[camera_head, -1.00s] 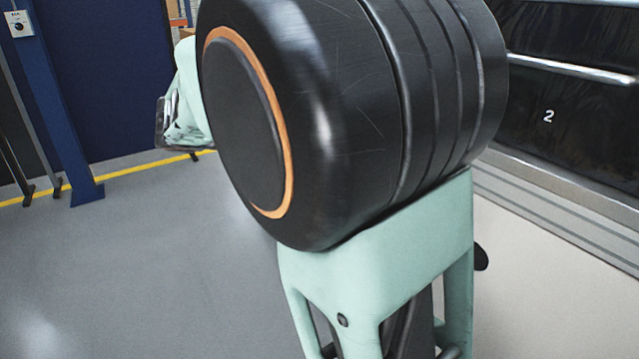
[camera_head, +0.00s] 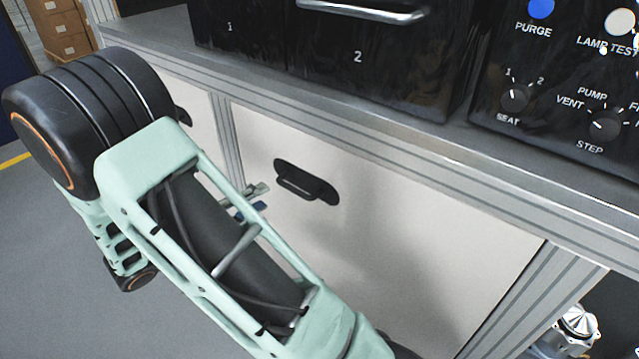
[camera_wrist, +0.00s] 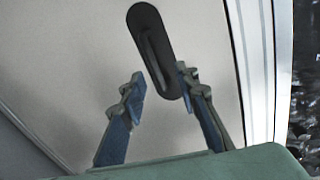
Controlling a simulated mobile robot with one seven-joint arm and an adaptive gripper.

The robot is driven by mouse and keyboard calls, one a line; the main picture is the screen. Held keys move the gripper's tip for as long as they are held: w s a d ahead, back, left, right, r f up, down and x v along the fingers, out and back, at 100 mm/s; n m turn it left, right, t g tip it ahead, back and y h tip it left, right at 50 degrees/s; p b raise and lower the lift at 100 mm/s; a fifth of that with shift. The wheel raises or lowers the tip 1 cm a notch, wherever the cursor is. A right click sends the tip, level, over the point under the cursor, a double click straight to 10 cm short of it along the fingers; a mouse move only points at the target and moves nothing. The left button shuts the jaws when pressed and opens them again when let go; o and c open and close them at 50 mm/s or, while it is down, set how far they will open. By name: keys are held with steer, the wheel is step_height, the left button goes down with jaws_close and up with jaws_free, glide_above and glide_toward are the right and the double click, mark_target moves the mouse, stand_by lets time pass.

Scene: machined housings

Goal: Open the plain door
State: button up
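A plain white door (camera_head: 430,250) sits in a metal frame under the bench top, and it appears shut. It carries a black oblong pull handle (camera_head: 306,183), which also shows in the wrist view (camera_wrist: 150,32). My gripper (camera_wrist: 162,88) is open, with one blue-grey finger on each side of the handle's lower end in the wrist view. Nothing is between the fingertips. In the head view my gripper (camera_head: 250,203) is partly hidden by my forearm, just left of the handle. I cannot tell whether the fingers touch the door.
Above the door are black drawers marked 1 and 2 (camera_head: 358,80) and a control panel (camera_head: 560,90) with knobs and buttons. A metal frame post (camera_head: 530,310) stands right of the door, with a metal part (camera_head: 577,325) beyond it. Grey floor (camera_head: 50,270) is open at left.

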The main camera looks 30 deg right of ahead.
mark_target(291, 191)
steer(key=shift+n, duration=0.6)
steer(key=b+x, duration=0.1)
steer(key=x, duration=0.2)
steer(key=f+b+x, duration=0.1)
steer(key=x, duration=0.3)
steer(key=s+x, duration=0.1)
steer(key=x, duration=0.3)
steer(key=shift+d+f+b, duration=0.25)
steer(key=shift+f+b, duration=0.15)
jaws_close()
